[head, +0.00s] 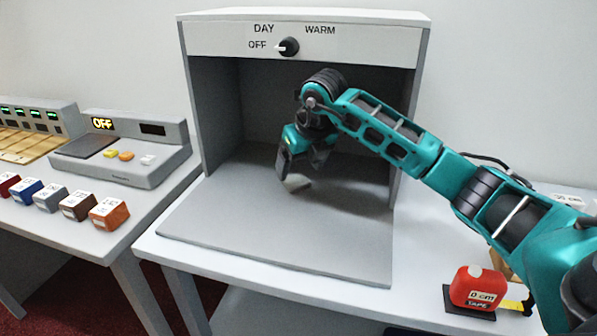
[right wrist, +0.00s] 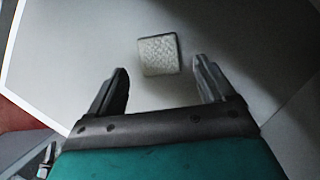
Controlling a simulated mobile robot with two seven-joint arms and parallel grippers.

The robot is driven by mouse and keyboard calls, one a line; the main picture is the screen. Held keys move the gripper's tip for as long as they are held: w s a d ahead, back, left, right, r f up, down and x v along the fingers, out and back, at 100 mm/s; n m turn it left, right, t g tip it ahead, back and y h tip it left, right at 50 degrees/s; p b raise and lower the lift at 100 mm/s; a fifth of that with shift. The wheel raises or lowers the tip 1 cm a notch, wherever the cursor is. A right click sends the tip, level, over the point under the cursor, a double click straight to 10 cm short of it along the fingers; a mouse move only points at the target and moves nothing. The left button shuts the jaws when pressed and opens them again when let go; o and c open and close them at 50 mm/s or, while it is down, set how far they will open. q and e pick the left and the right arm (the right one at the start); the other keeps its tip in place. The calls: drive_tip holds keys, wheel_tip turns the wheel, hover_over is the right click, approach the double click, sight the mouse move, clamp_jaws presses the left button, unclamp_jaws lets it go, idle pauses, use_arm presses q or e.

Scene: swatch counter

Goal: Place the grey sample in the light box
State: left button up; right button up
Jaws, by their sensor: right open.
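The light box (head: 215,175) is a grey open-fronted booth with its knob (head: 288,47) turned towards OFF. A small pale grey textured square, seemingly the grey sample (head: 298,184), lies on the light box floor. It also shows in the right wrist view (right wrist: 158,50), flat and apart from both fingers. My right gripper (head: 302,168) reaches into the light box, pointing down just above the square. In the right wrist view its fingers (right wrist: 160,68) are apart with nothing between them that they touch. The gripper partly hides the square in the head view. My left gripper is not in view.
The left counter holds several labelled cubes, including a grey one (head: 50,199), and a device (head: 125,165) with a lit OFF display. A red tape measure (head: 477,287) stands at the front right. The light box's front floor is clear.

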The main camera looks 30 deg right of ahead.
drive_tip(key=v, duration=0.4)
idle(0.5)
